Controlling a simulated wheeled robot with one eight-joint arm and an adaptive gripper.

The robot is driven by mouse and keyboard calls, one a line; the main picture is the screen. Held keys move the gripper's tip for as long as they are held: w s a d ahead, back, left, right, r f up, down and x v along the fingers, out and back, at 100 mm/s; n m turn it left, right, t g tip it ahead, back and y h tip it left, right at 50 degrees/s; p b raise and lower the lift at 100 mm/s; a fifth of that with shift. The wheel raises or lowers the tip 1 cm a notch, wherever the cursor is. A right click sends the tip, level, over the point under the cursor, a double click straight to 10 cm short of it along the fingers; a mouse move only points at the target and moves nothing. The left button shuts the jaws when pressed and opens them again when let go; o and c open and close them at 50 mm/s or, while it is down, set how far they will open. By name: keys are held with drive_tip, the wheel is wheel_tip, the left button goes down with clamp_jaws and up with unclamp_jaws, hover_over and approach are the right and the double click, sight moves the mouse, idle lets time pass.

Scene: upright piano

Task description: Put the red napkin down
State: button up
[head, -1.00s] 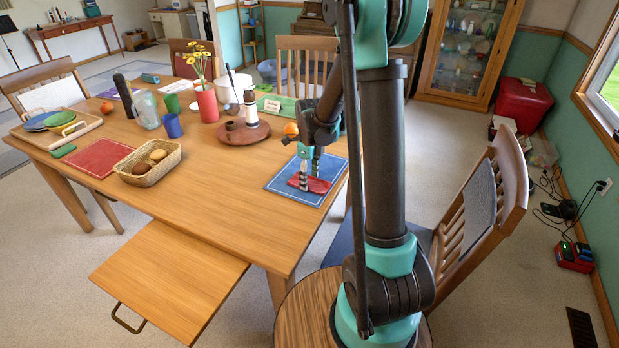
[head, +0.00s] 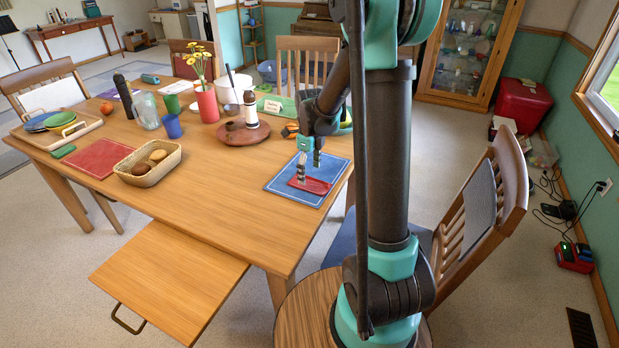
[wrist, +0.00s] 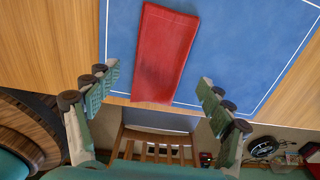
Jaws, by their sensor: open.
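The red napkin (head: 310,185) lies folded flat on the blue placemat (head: 283,183) near the table's right corner. In the wrist view the napkin (wrist: 164,50) is a long red strip on the blue mat (wrist: 230,65), its near end close to the mat's white-lined edge. My gripper (head: 309,170) is above the napkin in the head view. In the wrist view my gripper (wrist: 158,90) is open, with one finger on each side of the napkin's near end and clear of it. Nothing is between the fingers.
The wooden table (head: 220,205) has free room left of the blue mat. A bread basket (head: 147,165), a red placemat (head: 98,157) and a round wooden board (head: 243,134) stand farther left and back. A chair (head: 480,210) is at the right.

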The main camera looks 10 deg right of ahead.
sight(310, 182)
wheel_tip(310, 182, up, 8)
drive_tip(key=s+d+f+n+t, duration=0.1)
drive_tip(key=s+d+f+n, duration=0.1)
drive_tip(key=s+n, duration=0.5)
drive_tip(key=s+d+f+n+t, duration=0.1)
drive_tip(key=s+d+f+n, duration=0.1)
drive_tip(key=s+n, duration=0.6)
drive_tip(key=s+d+f+n+t, duration=0.2)
drive_tip(key=s+f+n, duration=0.1)
drive_tip(key=s+n, duration=0.4)
drive_tip(key=shift+s+n, duration=0.15)
drive_tip(key=shift+n, duration=1.45)
drive_tip(key=shift+d+f, duration=0.1)
